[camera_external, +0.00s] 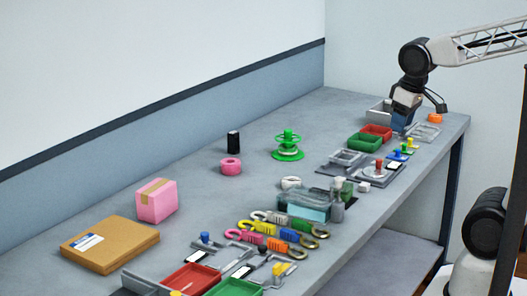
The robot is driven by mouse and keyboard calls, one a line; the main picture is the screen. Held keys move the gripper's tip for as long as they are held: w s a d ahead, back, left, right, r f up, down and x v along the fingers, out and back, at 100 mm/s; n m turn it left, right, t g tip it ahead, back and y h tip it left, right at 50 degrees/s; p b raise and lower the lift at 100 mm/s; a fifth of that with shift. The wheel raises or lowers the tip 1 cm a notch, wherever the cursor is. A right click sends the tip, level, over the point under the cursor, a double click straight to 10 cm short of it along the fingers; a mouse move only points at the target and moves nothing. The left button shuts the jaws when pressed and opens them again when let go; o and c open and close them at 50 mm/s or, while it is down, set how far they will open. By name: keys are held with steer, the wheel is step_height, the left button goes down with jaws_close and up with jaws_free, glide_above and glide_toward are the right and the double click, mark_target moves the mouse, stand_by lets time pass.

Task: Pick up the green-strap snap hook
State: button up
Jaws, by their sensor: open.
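Several snap hooks with coloured straps lie close together on the grey bench, in the middle front of the external view. Yellow, pink, orange and blue straps show clearly. My gripper (421,106) is over the far right end of the bench, well away from the hooks. It is open, with nothing seen in it. Its fingertips are partly hard to make out.
A clear-lidded box (307,205) stands just behind the hooks. Red (191,279) and green (234,288) trays lie in front. A green spool (288,147), pink box (156,200) and cardboard parcel (110,245) stand farther left. Small bins (365,142) crowd the bench near my gripper.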

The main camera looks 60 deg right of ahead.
steer(key=w+v, duration=0.1)
steer(key=v, duration=0.4)
steer(key=w+a+n+t+h, duration=0.4)
steer(key=w+n+t, duration=0.3)
steer(key=n, duration=1.3)
steer(key=w+a+n+t+y, duration=0.2)
steer(key=a+n+t+y, duration=0.2)
steer(key=a+n, duration=1)
steer(key=n, duration=0.2)
glide_toward(312, 224)
steer(key=shift+x, duration=0.9)
steer(key=shift+x, duration=1.3)
steer(key=shift+w, duration=0.15)
